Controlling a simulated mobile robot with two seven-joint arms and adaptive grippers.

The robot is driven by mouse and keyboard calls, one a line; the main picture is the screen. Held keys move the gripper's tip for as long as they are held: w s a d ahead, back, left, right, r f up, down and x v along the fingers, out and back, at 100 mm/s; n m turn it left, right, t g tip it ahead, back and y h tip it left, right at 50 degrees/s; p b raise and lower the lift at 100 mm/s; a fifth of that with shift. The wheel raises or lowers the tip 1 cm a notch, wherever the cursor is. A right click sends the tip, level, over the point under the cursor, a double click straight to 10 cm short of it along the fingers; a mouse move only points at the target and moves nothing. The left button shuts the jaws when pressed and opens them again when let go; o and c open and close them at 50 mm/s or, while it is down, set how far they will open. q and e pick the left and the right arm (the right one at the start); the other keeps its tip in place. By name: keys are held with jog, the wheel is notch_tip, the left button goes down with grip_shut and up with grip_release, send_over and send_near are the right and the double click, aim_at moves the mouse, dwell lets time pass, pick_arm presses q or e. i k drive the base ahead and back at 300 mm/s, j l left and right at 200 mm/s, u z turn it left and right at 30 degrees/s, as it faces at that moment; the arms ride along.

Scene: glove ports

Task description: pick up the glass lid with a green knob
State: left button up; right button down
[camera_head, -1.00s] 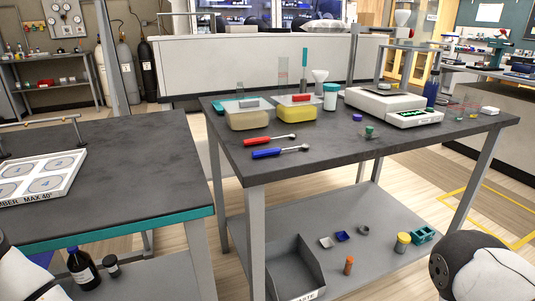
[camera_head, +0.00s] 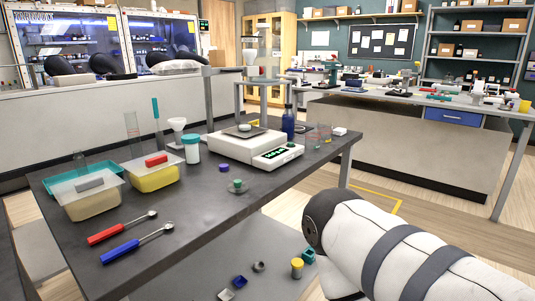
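The small clear glass lid with a green knob (camera_head: 237,186) sits on the dark tabletop (camera_head: 200,222), in front of the white balance and near the table's front edge. Nothing covers it. My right arm shows as white and black links at the lower right, apart from the lid. Its gripper is out of view. My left arm and gripper are also out of view.
A purple cap (camera_head: 224,168) is just behind the lid. The balance (camera_head: 255,146) and a blue bottle (camera_head: 288,123) stand behind. Red (camera_head: 122,228) and blue (camera_head: 137,244) handled tools lie left. Yellow-based boxes (camera_head: 152,178) stand further left. Small items lie on the lower shelf.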

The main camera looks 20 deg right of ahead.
aim_at(239, 186)
jog(key=i+l, duration=0.25)
jog(key=l, duration=0.2)
jog(key=i+l, duration=0.25)
jog(key=l, duration=0.15)
jog(key=i+l+z, duration=0.1)
jog(key=i+l, duration=0.15)
jog(key=l, duration=0.2)
jog(key=i+l, duration=0.25)
jog(key=l, duration=0.15)
